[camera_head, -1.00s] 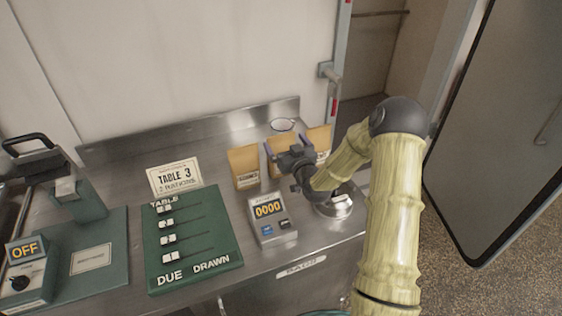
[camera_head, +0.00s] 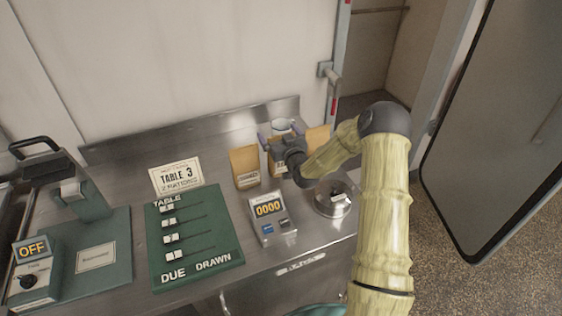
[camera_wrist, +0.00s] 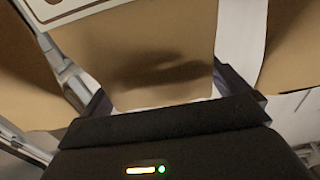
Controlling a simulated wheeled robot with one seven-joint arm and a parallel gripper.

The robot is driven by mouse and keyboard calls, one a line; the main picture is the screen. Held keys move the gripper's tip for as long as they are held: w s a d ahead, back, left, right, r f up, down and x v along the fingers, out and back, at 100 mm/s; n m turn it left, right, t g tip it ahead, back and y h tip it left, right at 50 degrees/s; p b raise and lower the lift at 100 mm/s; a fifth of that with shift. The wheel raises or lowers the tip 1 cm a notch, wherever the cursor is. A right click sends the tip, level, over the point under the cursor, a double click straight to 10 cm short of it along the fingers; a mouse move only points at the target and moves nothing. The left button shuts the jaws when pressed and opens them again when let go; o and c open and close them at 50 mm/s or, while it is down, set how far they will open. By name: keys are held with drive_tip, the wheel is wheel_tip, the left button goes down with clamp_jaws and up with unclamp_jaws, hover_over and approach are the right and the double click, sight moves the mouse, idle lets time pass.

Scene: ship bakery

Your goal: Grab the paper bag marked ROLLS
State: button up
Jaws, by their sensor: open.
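Three brown paper bags stand in a row at the back of the steel counter: a left bag (camera_head: 245,168), a middle bag (camera_head: 279,169) partly hidden by my gripper, and a right bag (camera_head: 318,139) partly behind my arm. Their labels are too small to read, so I cannot tell which says ROLLS. My gripper (camera_head: 280,136) is open at the middle bag, its fingers near either side of the bag's upper part. In the wrist view brown paper (camera_wrist: 160,50) fills the space between the open fingers (camera_wrist: 160,92), with a pale label corner at top left. Contact is unclear.
A round metal scale (camera_head: 333,203) and a 0000 counter box (camera_head: 268,212) stand in front of the bags. A green TABLE board (camera_head: 222,232) and a TABLE 3 card (camera_head: 176,177) are to the left. Neighbouring bags are close on both sides.

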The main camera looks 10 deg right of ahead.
drive_tip(key=c, duration=1.1)
wheel_tip(320, 180, up, 10)
drive_tip(key=shift+r+b, duration=0.1)
drive_tip(key=shift+b, duration=1)
